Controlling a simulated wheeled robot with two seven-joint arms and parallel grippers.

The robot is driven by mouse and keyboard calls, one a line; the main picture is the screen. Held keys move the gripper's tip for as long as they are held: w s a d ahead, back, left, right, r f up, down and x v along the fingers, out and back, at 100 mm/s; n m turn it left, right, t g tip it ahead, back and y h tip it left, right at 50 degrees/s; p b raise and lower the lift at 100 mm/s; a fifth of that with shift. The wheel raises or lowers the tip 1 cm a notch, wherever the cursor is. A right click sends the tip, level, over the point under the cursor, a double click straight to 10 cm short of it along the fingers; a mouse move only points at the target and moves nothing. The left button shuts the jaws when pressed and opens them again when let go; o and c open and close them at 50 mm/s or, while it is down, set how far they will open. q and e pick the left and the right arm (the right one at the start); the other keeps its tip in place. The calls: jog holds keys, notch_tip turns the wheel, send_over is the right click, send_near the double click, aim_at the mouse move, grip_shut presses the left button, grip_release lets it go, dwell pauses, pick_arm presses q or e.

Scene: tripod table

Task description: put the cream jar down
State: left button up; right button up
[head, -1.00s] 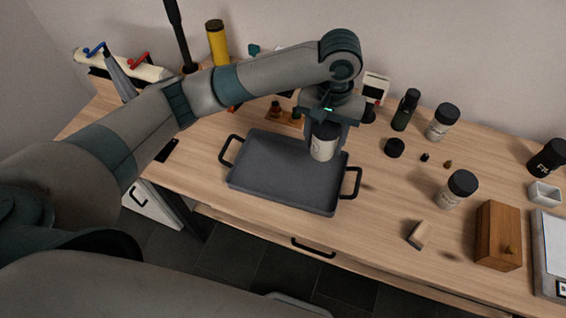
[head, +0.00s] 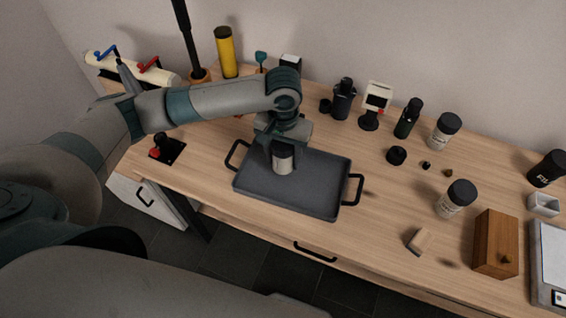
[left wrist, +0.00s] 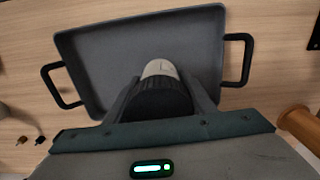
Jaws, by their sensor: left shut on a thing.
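The cream jar (head: 283,163) is pale with a dark lid and is upright over the left part of the grey tray (head: 318,195). My left gripper (head: 282,150) is shut on the jar from above. The left wrist view shows the jar's black lid and pale body (left wrist: 158,69) between the fingers, with the tray (left wrist: 110,50) beyond. I cannot tell whether the jar's base touches the tray floor. My right gripper is not in view.
Two similar pale jars with dark lids, one at the back (head: 444,130) and one nearer (head: 457,198), stand right of the tray. The tray's right half is empty.

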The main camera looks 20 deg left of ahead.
aim_at(283, 165)
pick_arm(q)
jog(key=shift+f, duration=0.2)
notch_tip(283, 165, down, 3)
jog(key=shift+r+p, duration=0.1)
jog(key=shift+p, duration=0.45)
jog(key=shift+f, duration=0.4)
jog(key=shift+f, duration=0.1)
jog(key=o, duration=1.1)
